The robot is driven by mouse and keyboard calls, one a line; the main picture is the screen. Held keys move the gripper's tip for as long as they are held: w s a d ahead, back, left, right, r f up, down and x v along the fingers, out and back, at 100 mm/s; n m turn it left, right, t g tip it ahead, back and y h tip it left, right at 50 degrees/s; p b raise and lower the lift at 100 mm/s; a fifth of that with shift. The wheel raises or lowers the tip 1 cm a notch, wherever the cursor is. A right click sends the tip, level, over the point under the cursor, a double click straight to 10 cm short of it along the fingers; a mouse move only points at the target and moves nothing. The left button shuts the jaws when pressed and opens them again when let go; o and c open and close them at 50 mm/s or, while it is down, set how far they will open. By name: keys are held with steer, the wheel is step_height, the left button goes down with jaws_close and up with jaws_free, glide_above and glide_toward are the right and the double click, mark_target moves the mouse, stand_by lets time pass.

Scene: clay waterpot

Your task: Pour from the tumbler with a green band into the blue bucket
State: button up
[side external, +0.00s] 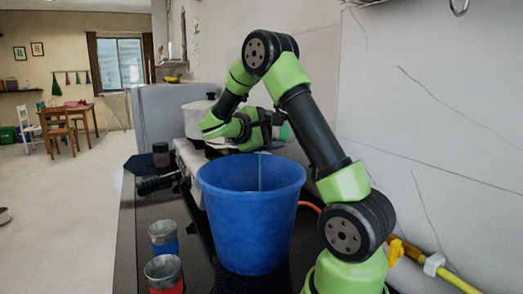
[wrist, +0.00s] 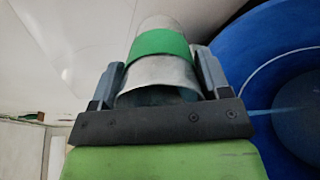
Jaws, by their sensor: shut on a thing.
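The tumbler with a green band (wrist: 160,43) is grey metal and sits between the two fingers in the wrist view. My gripper (wrist: 160,75) is shut on it. In the side view my gripper (side external: 277,119) is above the far part of the blue bucket (side external: 245,225), and the tumbler is mostly hidden. The bucket stands upright on the dark counter and also shows at the right in the wrist view (wrist: 262,45). A thin pale streak (side external: 260,173) runs down into the bucket; it looks like pouring liquid. The tumbler looks tilted; its contents are hidden.
A tumbler with a blue band (side external: 163,238) and one with a red band (side external: 164,273) stand left of the bucket. A pale pot (side external: 198,118) on a stove is behind it. The wall (side external: 440,130) and a yellow pipe (side external: 455,279) are at the right.

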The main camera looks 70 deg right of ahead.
steer(key=shift+w+a+r+g+h, duration=0.1)
steer(key=shift+a+r+g+h, duration=0.15)
steer(key=shift+h, duration=0.35)
steer(key=shift+d, duration=0.1)
steer(key=shift+d+r+y, duration=0.15)
steer(key=shift+r+y, duration=0.45)
steer(key=shift+r, duration=0.4)
steer(key=shift+f, duration=0.15)
steer(key=shift+s+d+r+t+y, duration=0.2)
steer(key=shift+r+t+y, duration=0.2)
steer(key=shift+t+y, duration=0.5)
